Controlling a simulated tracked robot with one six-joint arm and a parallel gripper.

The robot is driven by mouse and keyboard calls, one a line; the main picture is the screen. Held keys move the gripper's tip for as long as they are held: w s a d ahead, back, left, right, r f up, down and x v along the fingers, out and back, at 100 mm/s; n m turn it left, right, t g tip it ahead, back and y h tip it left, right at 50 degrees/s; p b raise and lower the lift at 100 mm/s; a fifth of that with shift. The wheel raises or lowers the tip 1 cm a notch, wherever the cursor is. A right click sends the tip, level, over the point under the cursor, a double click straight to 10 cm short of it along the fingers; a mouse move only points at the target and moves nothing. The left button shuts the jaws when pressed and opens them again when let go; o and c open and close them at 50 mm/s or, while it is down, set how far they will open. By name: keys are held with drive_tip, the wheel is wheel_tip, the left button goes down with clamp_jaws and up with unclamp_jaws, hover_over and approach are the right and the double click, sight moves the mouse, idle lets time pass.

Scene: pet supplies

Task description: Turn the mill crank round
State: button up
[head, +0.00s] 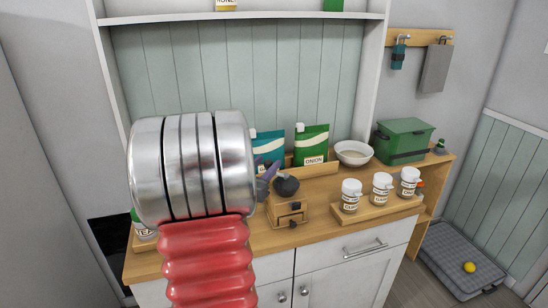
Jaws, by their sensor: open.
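The mill (288,214) is a small wooden box on the wooden counter, with a dark rounded top (286,185) and small dark knobs on its front. I cannot make out the crank clearly; part of it may be hidden by my gripper or merge with the dark top. My gripper (267,174) shows only as small grey-purple finger parts past the right edge of my large metal wrist. It is open, just left of the mill's top; whether it touches anything cannot be told.
Green and blue pouches (311,147) stand behind the mill, beside a white bowl (353,153). White jars (381,188) stand on a wooden tray to the right. A green box (404,139) sits at the back right. A labelled jar (142,230) is partly hidden by my arm.

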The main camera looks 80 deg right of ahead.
sight(270, 160)
drive_tip(key=x, duration=0.5)
drive_tip(key=shift+s+d, duration=0.1)
drive_tip(key=shift+d, duration=0.3)
drive_tip(key=shift+c, duration=0.6)
clamp_jaws()
